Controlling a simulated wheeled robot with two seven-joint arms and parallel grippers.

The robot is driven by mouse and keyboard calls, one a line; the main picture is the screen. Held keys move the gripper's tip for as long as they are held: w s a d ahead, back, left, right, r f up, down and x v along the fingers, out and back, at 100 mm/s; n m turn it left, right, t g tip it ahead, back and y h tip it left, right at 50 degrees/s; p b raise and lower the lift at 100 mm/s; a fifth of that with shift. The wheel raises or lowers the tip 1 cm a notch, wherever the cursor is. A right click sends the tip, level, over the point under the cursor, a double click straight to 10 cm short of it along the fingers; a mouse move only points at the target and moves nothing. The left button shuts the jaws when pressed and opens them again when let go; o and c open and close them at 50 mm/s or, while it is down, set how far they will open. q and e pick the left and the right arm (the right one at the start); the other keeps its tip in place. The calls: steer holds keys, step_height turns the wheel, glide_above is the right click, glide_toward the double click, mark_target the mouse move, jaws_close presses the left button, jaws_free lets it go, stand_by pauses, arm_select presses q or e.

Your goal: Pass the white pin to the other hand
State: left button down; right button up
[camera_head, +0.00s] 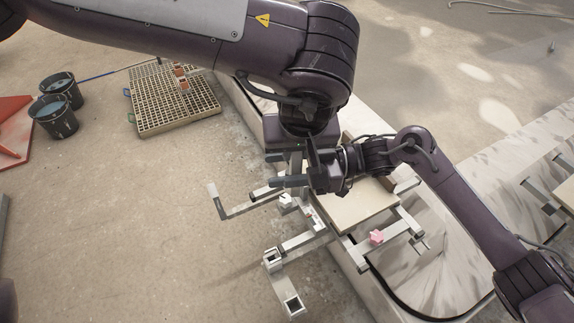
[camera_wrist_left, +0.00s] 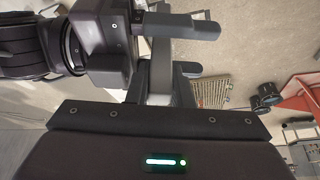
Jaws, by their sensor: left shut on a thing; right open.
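My left gripper (camera_head: 295,168) points down over the metal fixture (camera_head: 321,234) and is shut, its grip mostly covered by my right gripper. A small white piece (camera_head: 285,200), which looks like the white pin, shows just below the grippers in the head view. I cannot see clearly where the left fingers meet it. My right gripper (camera_head: 283,168) comes in from the right with its dark fingers open. Its fingers also show in the left wrist view (camera_wrist_left: 188,48), to either side of a grey upright part. The pin cannot be made out there.
A pink piece (camera_head: 376,237) sits on a fixture arm at the right. Metal arms with square sockets (camera_head: 292,304) stick out to the front and left. A grate (camera_head: 172,100) and dark buckets (camera_head: 54,116) stand on the floor at left.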

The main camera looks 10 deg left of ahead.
jaws_close()
arm_select(q)
steer(key=c, duration=1.2)
jaws_free()
steer(key=shift+d, duration=0.1)
